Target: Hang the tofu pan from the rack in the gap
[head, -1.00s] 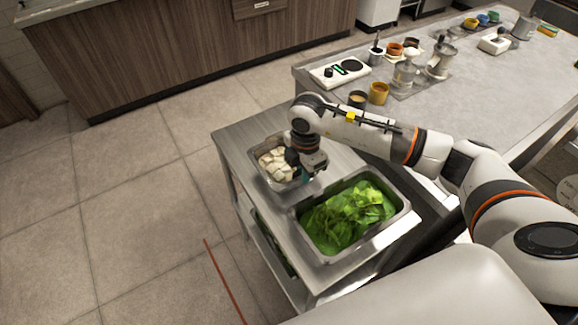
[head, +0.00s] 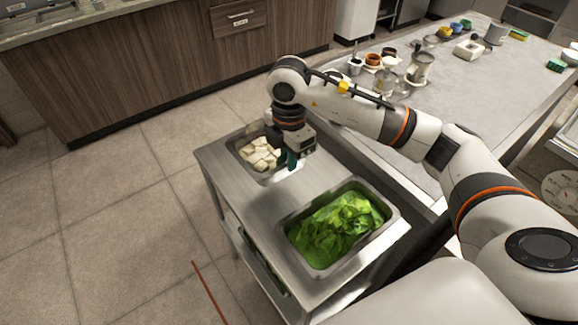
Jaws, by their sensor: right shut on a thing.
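The tofu pan (head: 237,141) is a small steel pan with white tofu pieces (head: 260,154) in it, at the far end of the steel cart top. My right gripper (head: 289,160) points down at the pan's right side and is shut on the tofu pan; the fingers partly hide its rim. I cannot tell whether the pan's underside touches the cart top or is raised above it. My left gripper is not in view. I cannot make out which part is the rack's gap.
A larger steel pan of green leaves (head: 341,226) sits in the near part of the steel cart (head: 255,205), with bare steel between the pans. A long grey counter (head: 450,105) with cups and jars stands behind my right arm. Open floor lies left.

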